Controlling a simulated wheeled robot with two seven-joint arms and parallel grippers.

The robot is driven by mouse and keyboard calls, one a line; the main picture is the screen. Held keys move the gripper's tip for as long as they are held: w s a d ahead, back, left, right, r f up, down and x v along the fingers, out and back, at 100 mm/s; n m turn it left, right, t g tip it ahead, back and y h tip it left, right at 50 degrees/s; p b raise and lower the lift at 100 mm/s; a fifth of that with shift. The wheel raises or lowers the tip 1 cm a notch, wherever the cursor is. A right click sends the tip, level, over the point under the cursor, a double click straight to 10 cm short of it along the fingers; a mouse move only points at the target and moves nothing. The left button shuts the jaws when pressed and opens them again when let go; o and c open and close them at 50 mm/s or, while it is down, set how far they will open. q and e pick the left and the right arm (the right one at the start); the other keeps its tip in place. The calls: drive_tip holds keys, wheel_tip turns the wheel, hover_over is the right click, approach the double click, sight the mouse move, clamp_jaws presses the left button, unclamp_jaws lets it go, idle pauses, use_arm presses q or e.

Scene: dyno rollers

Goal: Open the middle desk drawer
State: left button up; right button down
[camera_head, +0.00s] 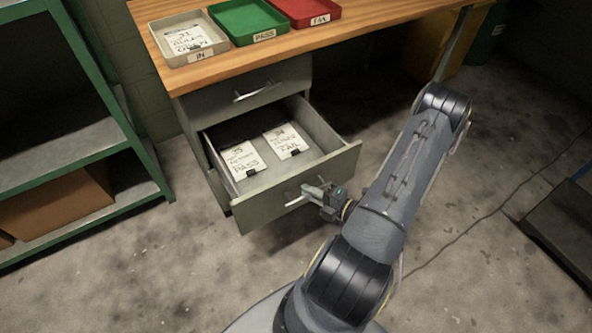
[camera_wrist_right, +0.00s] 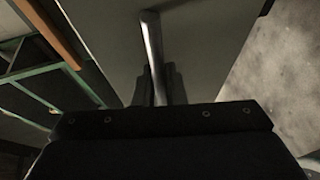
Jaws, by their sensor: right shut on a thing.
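The desk's drawer unit shows a shut top drawer (camera_head: 247,94) and, below it, the middle drawer (camera_head: 303,195), which is pulled well out. Inside the open drawer lie two clipboards with paper: one marked PASS (camera_head: 243,160) and one marked FAIL (camera_head: 286,141). My right gripper (camera_head: 317,190) is at the front of the open drawer, shut on its metal bar handle (camera_head: 296,200). In the right wrist view the handle (camera_wrist_right: 152,50) runs between the fingers against the grey drawer front (camera_wrist_right: 205,45). My left gripper is not in view.
On the wooden desk top (camera_head: 350,33) stand a grey IN tray (camera_head: 189,38), a green PASS tray (camera_head: 247,20) and a red FAIL tray (camera_head: 306,12). A green shelf rack (camera_head: 110,110) stands at left. The concrete floor before the drawer is clear.

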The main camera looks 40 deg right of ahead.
drive_tip(key=s+a, duration=0.2)
drive_tip(key=s, duration=0.8)
drive_tip(key=shift+a, duration=0.2)
drive_tip(key=shift+s, duration=0.1)
drive_tip(key=c, duration=1.8)
unclamp_jaws()
drive_tip(key=p+v, duration=0.2)
drive_tip(key=v, duration=0.5)
drive_tip(key=shift+s+d+r, duration=0.1)
drive_tip(key=shift+s, duration=0.3)
